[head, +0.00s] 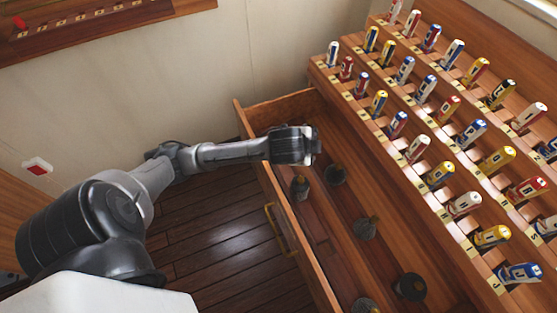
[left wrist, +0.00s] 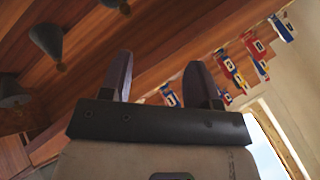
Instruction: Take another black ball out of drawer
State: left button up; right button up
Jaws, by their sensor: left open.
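The wooden drawer (head: 292,214) is pulled open below the rack and holds several dark shapes. A rounded dark shape (head: 335,174), possibly a ball, lies near its far end, just below my left gripper (head: 315,142). Beside it is a taller dark shape (head: 300,188). A dark cone (head: 365,228) and a dark rounded or cylindrical shape (head: 410,287) lie nearer. My left gripper is above the drawer, its fingers apart and empty in the left wrist view (left wrist: 162,68). That view also shows a dark cone (left wrist: 48,42). My right gripper is out of view.
A stepped wooden rack (head: 440,140) with several rolled, coloured flags in slots stands right of the drawer. Another dark shape (head: 365,305) sits at the drawer's near end. The drawer's brass handle (head: 280,230) faces the plank floor. A wall closes off the far side.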

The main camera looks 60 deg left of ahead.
pick_arm(q)
jog(key=w+a+f+m+g+b, duration=0.1)
jog(key=a+f+m+g+b, duration=0.2)
jog(key=a+m, duration=0.5)
jog(key=a+f+m+g+b, duration=0.3)
jog(key=a+m, duration=0.2)
jog(key=a, duration=0.8)
jog(key=f+m, duration=0.2)
jog(key=f, duration=0.3)
jog(key=f+m+h, duration=0.1)
jog(key=f+m, duration=0.2)
jog(key=f, duration=0.2)
jog(key=w+f+m+b, duration=0.1)
jog(key=f+m, duration=0.1)
jog(key=f, duration=0.3)
jog(key=shift+a+h, duration=0.25)
jog(key=shift+h, duration=0.15)
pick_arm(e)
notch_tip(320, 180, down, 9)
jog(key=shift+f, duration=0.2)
pick_arm(q)
jog(key=shift+s, duration=0.1)
jog(key=shift+c, duration=0.4)
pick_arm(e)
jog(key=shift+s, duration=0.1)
pick_arm(q)
jog(key=c, duration=0.5)
grip_shut()
